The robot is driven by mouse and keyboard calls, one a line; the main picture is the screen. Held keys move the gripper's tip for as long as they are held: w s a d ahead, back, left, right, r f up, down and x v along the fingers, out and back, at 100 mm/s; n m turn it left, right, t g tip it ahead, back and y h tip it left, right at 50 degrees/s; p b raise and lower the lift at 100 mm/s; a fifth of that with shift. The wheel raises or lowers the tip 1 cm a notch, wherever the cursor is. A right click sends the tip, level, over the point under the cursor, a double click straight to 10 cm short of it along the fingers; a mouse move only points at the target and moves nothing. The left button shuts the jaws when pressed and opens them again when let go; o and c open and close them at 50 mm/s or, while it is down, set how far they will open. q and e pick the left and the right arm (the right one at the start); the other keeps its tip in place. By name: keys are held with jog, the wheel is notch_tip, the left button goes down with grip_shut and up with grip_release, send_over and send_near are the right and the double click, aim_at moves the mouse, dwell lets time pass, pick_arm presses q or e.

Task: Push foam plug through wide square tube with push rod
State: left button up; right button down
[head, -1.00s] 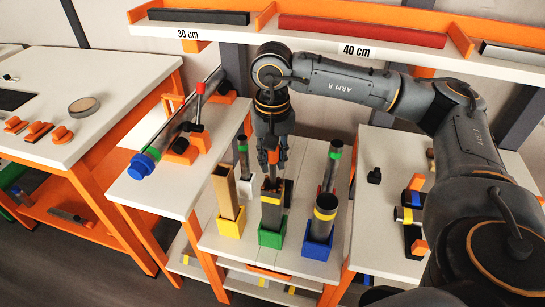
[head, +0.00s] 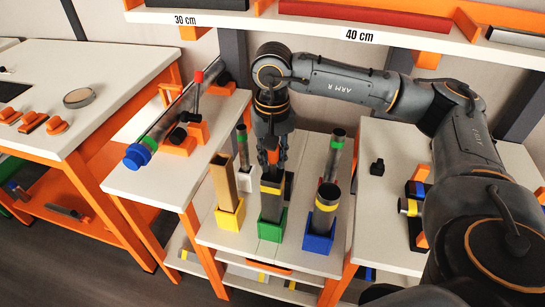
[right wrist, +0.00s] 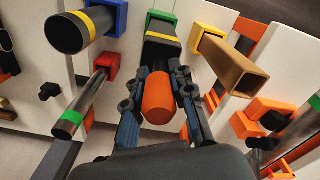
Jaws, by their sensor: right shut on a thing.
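The wide square tube (head: 271,205) is dark with a yellow band and stands upright in a green holder (head: 270,229). It also shows in the right wrist view (right wrist: 163,40). My right gripper (head: 271,162) points down right above its top. In the right wrist view the fingers (right wrist: 160,85) are shut on an orange cylinder (right wrist: 158,102), in line with the tube. I cannot tell whether it is the push rod's grip or the foam plug, nor how far anything reaches inside the tube. My left gripper is not in view.
A brown square tube (head: 223,181) in a yellow holder stands left of it, a dark round tube (head: 325,208) in a blue holder right. A long tube (head: 173,115) lies on the left stand.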

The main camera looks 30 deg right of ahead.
notch_tip(320, 180, up, 35)
jog(key=p, duration=2.4)
jog(key=shift+f, duration=0.15)
dwell(0.8)
jog(key=shift+f, duration=0.1)
dwell(0.7)
